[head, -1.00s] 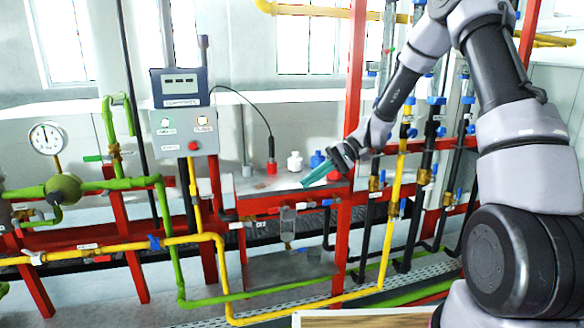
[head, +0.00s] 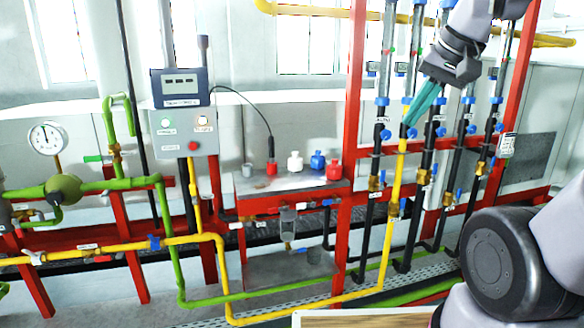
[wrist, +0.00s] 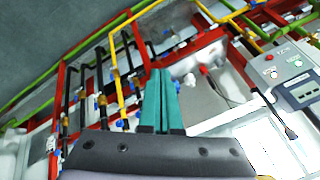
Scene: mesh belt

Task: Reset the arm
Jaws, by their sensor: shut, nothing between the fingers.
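My gripper (head: 421,103) has teal fingers and hangs from the arm at the upper right of the head view. The fingers point down and to the left, in front of the upright yellow and black pipes. They are shut with nothing between them. In the wrist view the shut fingers (wrist: 160,98) stand side by side at the middle, with pipes and the shelf beyond them. I cannot tell how far the fingertips are from the pipes.
A steel shelf (head: 250,187) holds a grey cup, a white bottle (head: 295,161), a blue bottle (head: 317,160) and red bottles. A control box (head: 184,128) and a gauge (head: 47,138) are at left. Upright pipes with blue valves stand behind the gripper.

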